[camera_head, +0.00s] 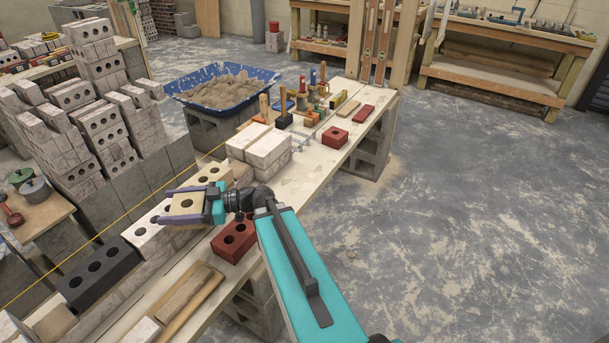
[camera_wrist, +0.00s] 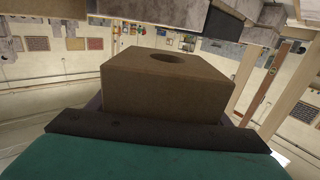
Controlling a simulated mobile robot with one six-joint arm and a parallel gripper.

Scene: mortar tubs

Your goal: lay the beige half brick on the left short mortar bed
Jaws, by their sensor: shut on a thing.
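The beige half brick (camera_head: 187,205) has one round hole and is held between the purple fingers of my gripper (camera_head: 172,205). It appears above the low brick wall. In the wrist view the half brick (camera_wrist: 165,90) fills the middle, roughly level, with its hole at the top. Around it on the wall are a white brick with holes (camera_head: 148,238), a black brick with three holes (camera_head: 98,274) and a beige brick (camera_head: 212,171). I cannot make out the left short mortar bed; the held brick and my gripper hide part of the wall top.
A plank bench (camera_head: 215,290) runs beside the wall, bearing a red brick (camera_head: 234,240), stacked white blocks (camera_head: 268,148) and tools. A yellow string line (camera_head: 95,238) runs along the wall. Tall brick stacks (camera_head: 100,120) and a blue mortar tub (camera_head: 265,77) stand behind. Floor is clear at right.

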